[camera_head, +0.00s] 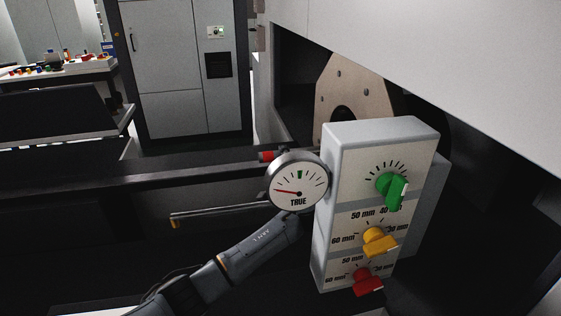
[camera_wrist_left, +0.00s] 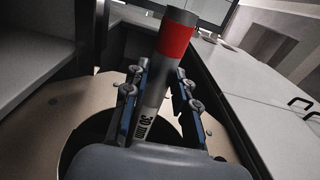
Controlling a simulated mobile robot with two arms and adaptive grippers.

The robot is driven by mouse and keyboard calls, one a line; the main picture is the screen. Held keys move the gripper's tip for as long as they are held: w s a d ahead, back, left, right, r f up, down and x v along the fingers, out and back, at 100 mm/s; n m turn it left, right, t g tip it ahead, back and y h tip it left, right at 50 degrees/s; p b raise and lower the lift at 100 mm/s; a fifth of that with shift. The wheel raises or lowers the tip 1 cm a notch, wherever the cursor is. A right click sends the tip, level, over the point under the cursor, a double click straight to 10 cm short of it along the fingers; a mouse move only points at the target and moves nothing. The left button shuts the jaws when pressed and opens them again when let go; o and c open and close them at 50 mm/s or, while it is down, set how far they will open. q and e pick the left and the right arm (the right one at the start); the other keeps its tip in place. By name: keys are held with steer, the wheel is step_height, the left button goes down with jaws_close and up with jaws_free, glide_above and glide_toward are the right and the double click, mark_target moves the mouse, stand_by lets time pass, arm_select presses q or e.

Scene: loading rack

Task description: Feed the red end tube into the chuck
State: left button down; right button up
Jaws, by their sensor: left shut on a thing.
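The red end tube (camera_wrist_left: 174,42) is grey with a red band near its far end and a "30 mm" label. My left gripper (camera_wrist_left: 160,85) is shut on it, with a finger on each side. The chuck area shows as a beige bolted plate (camera_head: 345,85) with a dark round opening, partly behind the box. In the left wrist view a beige plate (camera_wrist_left: 38,118) and dark ring lie beyond the gripper. My right gripper is out of view.
The control box (camera_head: 383,135) has green, yellow and red knobs. Its dial (camera_head: 298,181) reads "TRUE", needle at left in the red. A grey cabinet (camera_head: 185,65) stands behind.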

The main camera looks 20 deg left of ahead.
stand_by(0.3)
arm_select(q)
steer(key=c, duration=1)
jaws_free()
steer(key=shift+d, duration=0.1)
